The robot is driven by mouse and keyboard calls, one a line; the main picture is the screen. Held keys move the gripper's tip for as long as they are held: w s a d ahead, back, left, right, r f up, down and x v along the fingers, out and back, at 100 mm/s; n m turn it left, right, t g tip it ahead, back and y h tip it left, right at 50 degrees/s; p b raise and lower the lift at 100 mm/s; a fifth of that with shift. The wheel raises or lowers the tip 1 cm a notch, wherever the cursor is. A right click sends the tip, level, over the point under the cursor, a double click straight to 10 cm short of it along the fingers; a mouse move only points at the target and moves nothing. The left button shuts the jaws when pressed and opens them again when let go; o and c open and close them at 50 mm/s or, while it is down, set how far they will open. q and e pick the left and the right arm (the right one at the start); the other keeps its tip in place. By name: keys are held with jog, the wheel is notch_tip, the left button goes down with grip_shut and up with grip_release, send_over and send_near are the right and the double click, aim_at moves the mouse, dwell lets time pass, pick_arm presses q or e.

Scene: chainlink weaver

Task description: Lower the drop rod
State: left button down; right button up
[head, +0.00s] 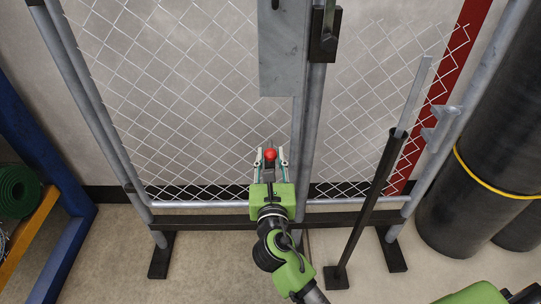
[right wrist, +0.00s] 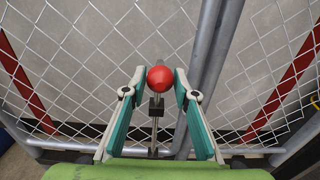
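A red ball knob (head: 270,155) is in front of the chain-link gate, just left of the grey upright tube. In the right wrist view the red knob (right wrist: 160,78) is in the upper middle, and a thin rod (right wrist: 154,135) with a dark block shows below it. I take this rod for the drop rod; its lower end is hidden. My right gripper (head: 270,160) is open, with one finger on each side of the knob. My left gripper is out of view.
Chain-link mesh (head: 170,100) fills the gate frame, with a dark low bar (head: 200,222) across. A dark slanted post (head: 370,205) on a foot stands at right. Black rolls (head: 470,190) stand far right; a blue and orange rack (head: 30,240) is at left.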

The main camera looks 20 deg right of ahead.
jog(key=shift+o, duration=0.6)
jog(key=shift+f, duration=0.1)
jog(key=shift+s, duration=0.1)
jog(key=v, duration=1.1)
jog(key=shift+s, duration=0.35)
jog(key=shift+a, duration=0.1)
